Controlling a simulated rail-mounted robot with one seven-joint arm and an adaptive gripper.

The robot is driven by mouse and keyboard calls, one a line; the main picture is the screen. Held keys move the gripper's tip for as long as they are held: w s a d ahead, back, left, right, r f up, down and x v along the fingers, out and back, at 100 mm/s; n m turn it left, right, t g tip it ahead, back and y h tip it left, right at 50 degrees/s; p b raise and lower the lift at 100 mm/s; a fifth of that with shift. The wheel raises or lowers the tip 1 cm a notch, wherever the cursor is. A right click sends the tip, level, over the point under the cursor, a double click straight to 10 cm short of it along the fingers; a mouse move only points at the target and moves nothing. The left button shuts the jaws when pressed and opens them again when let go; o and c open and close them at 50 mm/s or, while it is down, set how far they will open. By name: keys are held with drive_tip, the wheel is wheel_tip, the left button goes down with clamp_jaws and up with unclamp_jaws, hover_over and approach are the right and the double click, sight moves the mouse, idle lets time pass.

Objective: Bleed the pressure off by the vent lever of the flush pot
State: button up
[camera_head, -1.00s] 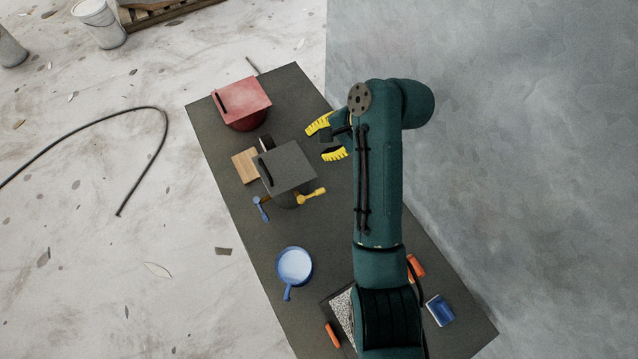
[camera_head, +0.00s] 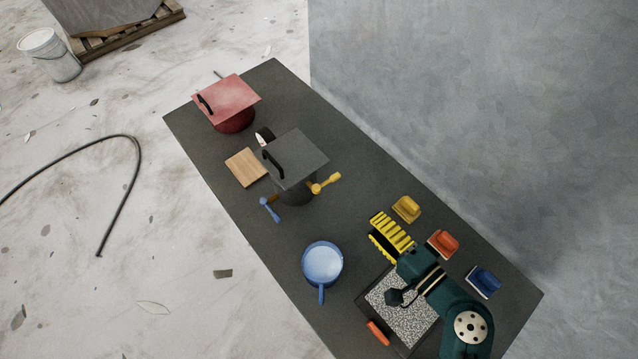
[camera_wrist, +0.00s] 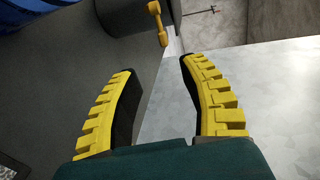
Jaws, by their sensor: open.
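A dark grey pot (camera_head: 296,192) with a square grey lid (camera_head: 297,158) stands mid-table in the head view. A yellow lever (camera_head: 327,184) sticks out on its right and a blue lever (camera_head: 269,208) on its front left; which one is the vent lever I cannot tell. The wrist view shows the yellow lever (camera_wrist: 157,22) at the top, beyond my fingertips, beside the dark pot body (camera_wrist: 130,14). My gripper (camera_head: 390,237) is open and empty, to the lower right of the pot and apart from it. Its yellow ribbed fingers (camera_wrist: 154,68) frame the wrist view.
A red pot (camera_head: 233,117) and a wooden board (camera_head: 246,167) lie farther up the table. A blue pan (camera_head: 323,264) stands left of my gripper. Yellow (camera_head: 406,209), orange (camera_head: 443,243) and blue (camera_head: 483,282) blocks line the right side, near the grey wall (camera_head: 480,120).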

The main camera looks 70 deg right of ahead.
sight(334, 176)
drive_tip(key=x, duration=0.8)
drive_tip(key=p+x, duration=0.1)
drive_tip(key=x, duration=0.7)
drive_tip(key=shift+d, duration=0.55)
drive_tip(key=shift+s, duration=0.1)
clamp_jaws()
